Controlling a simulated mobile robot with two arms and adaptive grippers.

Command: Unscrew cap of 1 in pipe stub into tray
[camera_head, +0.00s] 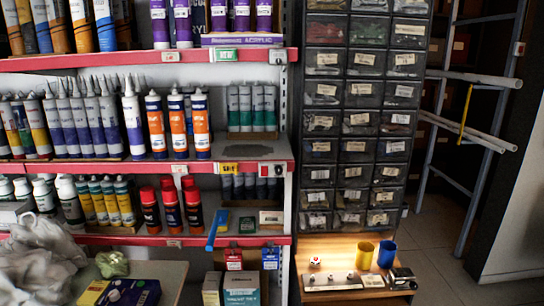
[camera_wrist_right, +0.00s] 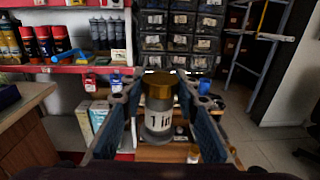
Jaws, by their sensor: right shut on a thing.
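In the right wrist view, a pipe stub (camera_wrist_right: 158,123) with a grey body and a white label reading "1 in" is upright between my fingers. A brass-coloured cap (camera_wrist_right: 159,86) sits on its top end. My right gripper (camera_wrist_right: 158,101) is shut on the pipe stub, with one blue-padded finger on each side. The stub hides what lies directly behind it. Neither the stub nor my grippers show in the head view. I cannot make out which item is the tray.
A wooden bench (camera_head: 318,246) stands before the drawer cabinet (camera_head: 362,122). It bears a yellow cup (camera_head: 364,255), a blue cup (camera_head: 387,254) and a strip with several small metal pieces (camera_head: 330,283). Shelves of cartridges stand left. Open floor (camera_head: 437,240) lies right.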

